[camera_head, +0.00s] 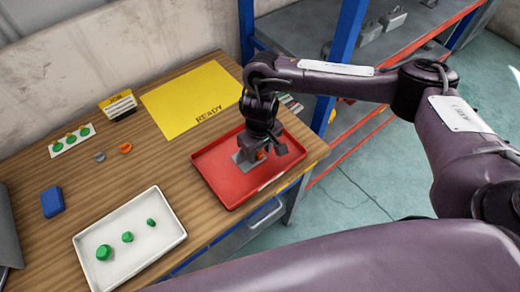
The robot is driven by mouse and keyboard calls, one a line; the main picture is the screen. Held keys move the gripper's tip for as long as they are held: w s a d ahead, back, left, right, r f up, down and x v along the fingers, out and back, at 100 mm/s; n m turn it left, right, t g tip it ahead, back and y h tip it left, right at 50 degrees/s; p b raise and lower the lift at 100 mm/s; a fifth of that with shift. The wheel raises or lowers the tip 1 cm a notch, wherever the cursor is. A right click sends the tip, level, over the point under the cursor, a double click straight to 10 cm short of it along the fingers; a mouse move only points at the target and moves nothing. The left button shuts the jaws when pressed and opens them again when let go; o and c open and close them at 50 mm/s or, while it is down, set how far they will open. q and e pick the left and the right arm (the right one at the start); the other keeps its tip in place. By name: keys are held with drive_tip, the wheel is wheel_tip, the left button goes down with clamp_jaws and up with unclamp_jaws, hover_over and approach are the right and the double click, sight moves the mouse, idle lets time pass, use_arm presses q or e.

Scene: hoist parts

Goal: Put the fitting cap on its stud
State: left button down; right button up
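Three green caps of different sizes lie in the white tray (172,246): a large one (104,252), a middle one (127,237) and a small one (151,222). A grey block (242,167) stands in the red tray (226,190), with an orange part (261,155) beside or on it. A stud cannot be made out clearly. My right gripper (264,152) points down over the red tray, close to the grey block and orange part. Its fingers are dark and partly hidden, so I cannot tell whether it holds anything. My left gripper is out of view.
A yellow READY mat (190,95) lies behind the red tray. A yellow-topped sign (117,103), a white card with green dots (72,141), a small grey piece (100,157), an orange ring (125,148) and a blue block (52,202) occupy the left. Blue-and-red shelving (345,40) stands beyond the table.

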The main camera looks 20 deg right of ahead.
wheel_tip(320, 180, up, 8)
drive_tip(key=shift+f+p, duration=0.1)
drive_tip(key=shift+p, duration=0.5)
